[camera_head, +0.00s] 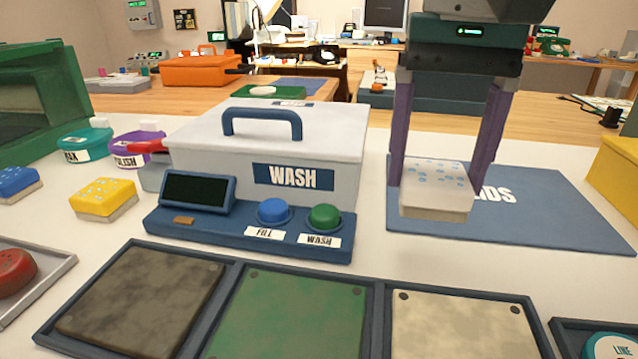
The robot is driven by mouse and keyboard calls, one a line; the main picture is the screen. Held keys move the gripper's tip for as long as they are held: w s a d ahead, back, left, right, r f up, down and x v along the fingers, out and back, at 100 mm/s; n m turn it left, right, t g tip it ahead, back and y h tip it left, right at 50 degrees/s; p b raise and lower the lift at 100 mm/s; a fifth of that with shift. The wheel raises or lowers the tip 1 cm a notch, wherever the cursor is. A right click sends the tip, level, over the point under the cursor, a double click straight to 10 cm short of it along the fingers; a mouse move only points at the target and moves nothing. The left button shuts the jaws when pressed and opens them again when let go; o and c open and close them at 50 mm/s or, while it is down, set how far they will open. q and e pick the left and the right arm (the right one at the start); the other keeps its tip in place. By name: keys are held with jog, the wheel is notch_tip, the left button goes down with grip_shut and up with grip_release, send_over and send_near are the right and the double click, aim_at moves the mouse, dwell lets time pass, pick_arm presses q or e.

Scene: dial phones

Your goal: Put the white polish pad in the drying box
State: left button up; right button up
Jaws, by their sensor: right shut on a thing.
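My right gripper (440,174) comes down from the top and is shut on a white pad (436,202) with light blue spots on top. Its two purple fingers hold the pad by its left and right sides. The pad shows in front of the blue mat (560,215), whose white lettering is partly hidden; I cannot tell whether it touches the mat. No box labelled as the drying box is readable. A green box (40,100) stands at the far left, cut off by the frame. My left gripper is not in view.
A white box labelled WASH (210,150) with a blue handle stands mid-table, its blue button panel (240,228) in front. A blue tray (230,300) with coloured panels lies in front. A yellow box (615,180) is right.

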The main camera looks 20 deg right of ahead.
jog(key=shift+f+b, duration=0.35)
jog(key=shift+f, duration=3.05)
jog(key=shift+f, duration=0.25)
jog(key=o, duration=1.3)
jog(key=shift+r, duration=0.15)
